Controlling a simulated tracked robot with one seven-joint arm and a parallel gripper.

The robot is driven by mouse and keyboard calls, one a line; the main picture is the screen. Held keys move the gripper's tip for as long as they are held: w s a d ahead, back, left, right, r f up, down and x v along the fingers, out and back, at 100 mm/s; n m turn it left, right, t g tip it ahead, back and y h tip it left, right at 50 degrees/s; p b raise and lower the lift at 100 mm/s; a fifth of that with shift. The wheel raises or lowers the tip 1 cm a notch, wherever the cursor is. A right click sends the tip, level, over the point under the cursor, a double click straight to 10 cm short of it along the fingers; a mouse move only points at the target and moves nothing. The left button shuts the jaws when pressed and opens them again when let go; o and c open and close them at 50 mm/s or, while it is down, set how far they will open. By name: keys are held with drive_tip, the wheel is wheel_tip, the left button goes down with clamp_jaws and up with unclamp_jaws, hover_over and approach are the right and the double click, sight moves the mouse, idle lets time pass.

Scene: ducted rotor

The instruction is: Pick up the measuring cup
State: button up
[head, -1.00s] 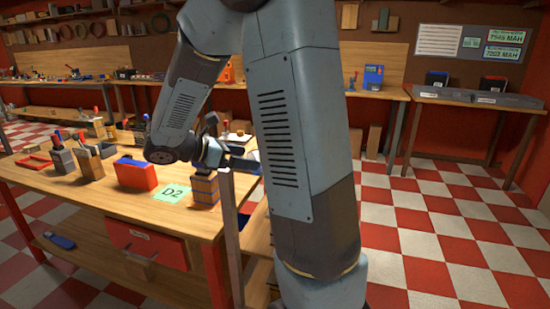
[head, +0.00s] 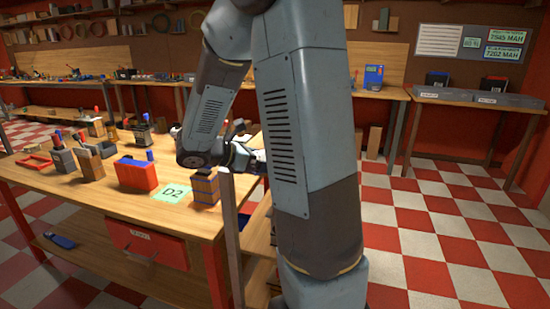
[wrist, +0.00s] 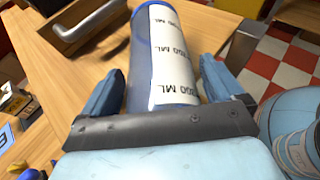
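The measuring cup (wrist: 163,60) is a blue cylinder with a white scale marked in ML. In the wrist view it lies between the two fingers of my gripper (wrist: 160,66). The fingers are open, one on each side of the cup, with what looks like a narrow gap at each side; I cannot tell if either touches. In the head view my gripper (head: 243,156) is at the right end of the workbench, partly hidden behind my arm. The cup cannot be made out clearly there.
A grey handle (wrist: 80,28) is near the cup.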

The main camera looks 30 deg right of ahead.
drive_tip(key=c, duration=1.1)
drive_tip(key=shift+s+d+r, duration=0.1)
drive_tip(key=shift+s+r, duration=0.1)
drive_tip(key=shift+r, duration=1.7)
drive_tip(key=shift+c, duration=0.2)
drive_tip(key=s+d+r, duration=0.6)
drive_tip(key=s+r, duration=0.3)
drive_tip(key=s, duration=0.3)
drive_tip(key=shift+s, duration=0.15)
drive_tip(key=shift+r, duration=0.1)
